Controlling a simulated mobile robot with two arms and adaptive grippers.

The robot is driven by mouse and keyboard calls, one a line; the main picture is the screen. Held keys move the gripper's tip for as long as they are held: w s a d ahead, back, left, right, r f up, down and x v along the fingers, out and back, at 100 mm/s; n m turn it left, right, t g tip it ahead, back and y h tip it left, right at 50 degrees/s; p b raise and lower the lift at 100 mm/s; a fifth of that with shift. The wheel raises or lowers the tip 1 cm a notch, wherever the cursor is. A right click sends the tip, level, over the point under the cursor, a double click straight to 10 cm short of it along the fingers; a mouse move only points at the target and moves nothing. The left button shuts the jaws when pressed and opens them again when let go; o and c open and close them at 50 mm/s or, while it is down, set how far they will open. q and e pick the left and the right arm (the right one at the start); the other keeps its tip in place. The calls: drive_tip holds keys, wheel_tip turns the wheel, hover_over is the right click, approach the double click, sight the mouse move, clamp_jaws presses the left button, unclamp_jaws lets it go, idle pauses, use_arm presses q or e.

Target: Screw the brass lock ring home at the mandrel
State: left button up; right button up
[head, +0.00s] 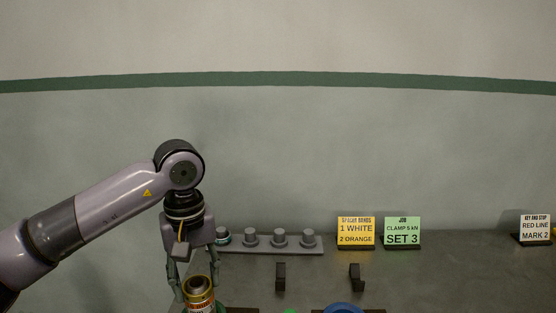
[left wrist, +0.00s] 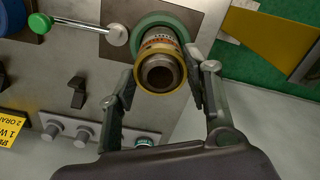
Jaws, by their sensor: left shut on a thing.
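The brass lock ring (left wrist: 138,76) is a gold band around the near end of the mandrel (left wrist: 161,75), a dark hollow tube, in the left wrist view. An orange-and-white banded section sits behind the ring, with a green collar (left wrist: 141,32) beyond. In the head view the ring (head: 199,293) shows low, partly cut by the bottom edge. My left gripper (head: 197,291) points down with a finger on each side of the ring. In the left wrist view its fingers (left wrist: 161,84) are shut on the ring. My right gripper is not in view.
A grey rack with several round knobs (head: 279,238) stands behind. Two black brackets (head: 280,277) (head: 356,277) stand on the bench. Signs (head: 356,232) (head: 402,231) (head: 535,228) line the back. A lever with a green knob (left wrist: 40,24) reaches toward the collar. A blue round part (head: 343,309) is at the bottom edge.

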use_arm(q)
drive_tip(key=m, duration=0.9)
drive_tip(key=shift+f, duration=0.1)
drive_tip(key=shift+m, duration=0.8)
drive_tip(key=o, duration=1.3)
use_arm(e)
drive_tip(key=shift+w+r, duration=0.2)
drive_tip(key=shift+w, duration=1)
use_arm(q)
drive_tip(key=shift+n, duration=0.3)
